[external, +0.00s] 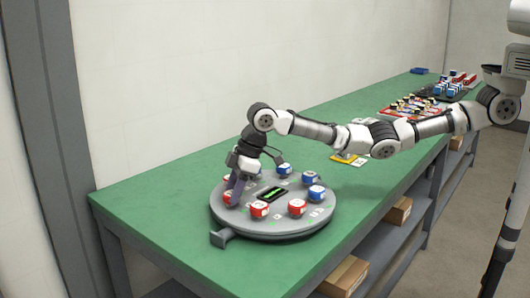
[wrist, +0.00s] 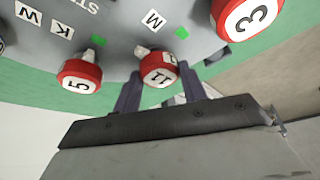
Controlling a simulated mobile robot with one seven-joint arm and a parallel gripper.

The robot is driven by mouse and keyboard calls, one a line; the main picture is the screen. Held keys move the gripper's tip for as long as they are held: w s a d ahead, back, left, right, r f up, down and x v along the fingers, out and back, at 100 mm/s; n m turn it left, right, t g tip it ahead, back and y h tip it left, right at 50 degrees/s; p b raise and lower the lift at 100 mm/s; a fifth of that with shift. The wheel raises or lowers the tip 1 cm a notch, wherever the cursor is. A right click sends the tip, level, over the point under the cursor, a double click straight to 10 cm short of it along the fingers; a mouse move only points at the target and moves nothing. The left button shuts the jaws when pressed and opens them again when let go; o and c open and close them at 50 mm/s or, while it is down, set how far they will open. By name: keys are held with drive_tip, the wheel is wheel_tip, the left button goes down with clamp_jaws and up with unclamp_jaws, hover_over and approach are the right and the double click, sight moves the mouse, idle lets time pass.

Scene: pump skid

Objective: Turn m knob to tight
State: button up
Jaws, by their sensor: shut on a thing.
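The round grey panel (external: 285,228) sits on the green table, with red and blue knobs around its rim. In the wrist view, a red knob with a white face marked 11 (wrist: 158,73) is beside a white label reading M (wrist: 153,19). A green mark (wrist: 182,33) lies to the right of that label. My gripper (wrist: 160,90) is shut on this red knob, one dark finger on each side. In the external view my gripper (external: 236,190) points down at the panel's left side and partly hides the knob there.
Neighbouring red knobs, marked 5 (wrist: 80,76) and 3 (wrist: 246,16), stand either side of the held knob. A dark display (external: 272,194) is at the panel's middle. The green table (external: 150,205) is clear left of the panel; trays of parts (external: 412,106) lie far back.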

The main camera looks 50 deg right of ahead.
drive_tip(key=shift+r+m, duration=0.1)
drive_tip(key=shift+m, duration=0.2)
drive_tip(key=shift+s+a+m+t+p, duration=0.1)
drive_tip(key=shift+m+t+p, duration=0.4)
drive_tip(key=shift+m, duration=0.4)
drive_tip(key=m+h, duration=0.1)
drive_tip(key=m, duration=0.2)
drive_tip(key=shift+a+t+h+p, duration=0.1)
drive_tip(key=shift+t+h+p, duration=0.2)
drive_tip(key=shift+p, duration=0.05)
drive_tip(key=m, duration=0.2)
drive_tip(key=m+h+b, duration=0.1)
drive_tip(key=m, duration=0.1)
drive_tip(key=shift+a+m+t+h, duration=0.15)
drive_tip(key=shift+m+t+h, duration=0.15)
drive_tip(key=shift+m, duration=0.1)
drive_tip(key=shift+m+h+b, duration=0.4)
drive_tip(key=shift+m+b, duration=0.45)
drive_tip(key=shift+m, duration=0.25)
drive_tip(key=o, duration=1)
